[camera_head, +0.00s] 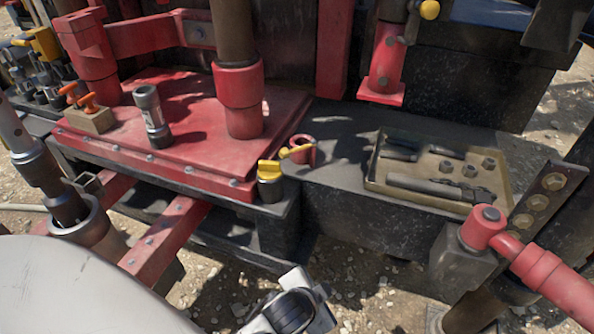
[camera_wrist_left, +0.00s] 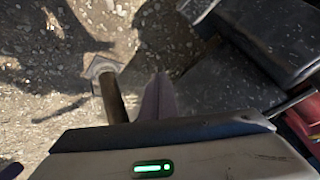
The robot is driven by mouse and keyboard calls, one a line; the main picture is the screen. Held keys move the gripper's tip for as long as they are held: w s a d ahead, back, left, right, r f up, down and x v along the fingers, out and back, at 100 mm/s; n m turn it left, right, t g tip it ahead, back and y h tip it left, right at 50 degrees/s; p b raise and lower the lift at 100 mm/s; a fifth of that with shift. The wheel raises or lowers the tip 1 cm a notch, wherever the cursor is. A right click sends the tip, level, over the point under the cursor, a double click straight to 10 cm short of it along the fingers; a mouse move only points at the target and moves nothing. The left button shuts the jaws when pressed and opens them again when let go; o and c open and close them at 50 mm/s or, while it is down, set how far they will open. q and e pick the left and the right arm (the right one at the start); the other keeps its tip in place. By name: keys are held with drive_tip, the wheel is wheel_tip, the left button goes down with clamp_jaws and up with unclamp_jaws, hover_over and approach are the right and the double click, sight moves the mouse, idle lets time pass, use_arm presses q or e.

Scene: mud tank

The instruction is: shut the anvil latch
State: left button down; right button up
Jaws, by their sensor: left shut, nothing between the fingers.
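A yellow-capped piece (camera_head: 269,171) on a dark base stands at the front right corner of the red plate. A thin yellow lever (camera_head: 297,150) runs from near it to a short red cup-like part (camera_head: 303,152). This looks like the latch, but I cannot tell for sure, nor whether it is open. In the left wrist view my left gripper (camera_wrist_left: 158,85) shows as a narrow grey tip, shut and empty, over gravel and apart from the machine. In the head view a white and grey part of my arm shows at the bottom edge. My right gripper is out of view.
The red bolted plate (camera_head: 185,165) carries a grey cylinder (camera_head: 151,115) and a wooden block with orange-handled pieces (camera_head: 90,115). A tan tray (camera_head: 375,184) of tools sits on the dark ledge at right. A red-ended pipe (camera_head: 540,275) is at lower right. Gravel lies in front.

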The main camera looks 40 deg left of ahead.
use_arm(q)
drive_tip(key=w+a+r+m+y+b, duration=0.1)
drive_tip(key=w+a+r+y+b, duration=0.25)
drive_tip(key=w, duration=0.55)
wheel_tip(320, 180, up, 22)
drive_tip(key=a+n+g+y+b, duration=0.1)
drive_tip(key=a+n+g+y, duration=0.1)
drive_tip(key=y, duration=0.6)
drive_tip(key=shift+w+a+g, duration=0.3)
drive_tip(key=shift+a, duration=0.15)
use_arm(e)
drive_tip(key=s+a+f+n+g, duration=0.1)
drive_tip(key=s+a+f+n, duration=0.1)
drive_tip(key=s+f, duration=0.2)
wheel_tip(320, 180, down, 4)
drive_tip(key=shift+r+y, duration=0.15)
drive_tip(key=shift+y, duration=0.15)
use_arm(q)
drive_tip(key=b, duration=0.2)
approach(287, 156)
drive_tip(key=x, duration=0.5)
drive_tip(key=shift+w+a+f, duration=0.25)
drive_tip(key=shift+a, duration=0.25)
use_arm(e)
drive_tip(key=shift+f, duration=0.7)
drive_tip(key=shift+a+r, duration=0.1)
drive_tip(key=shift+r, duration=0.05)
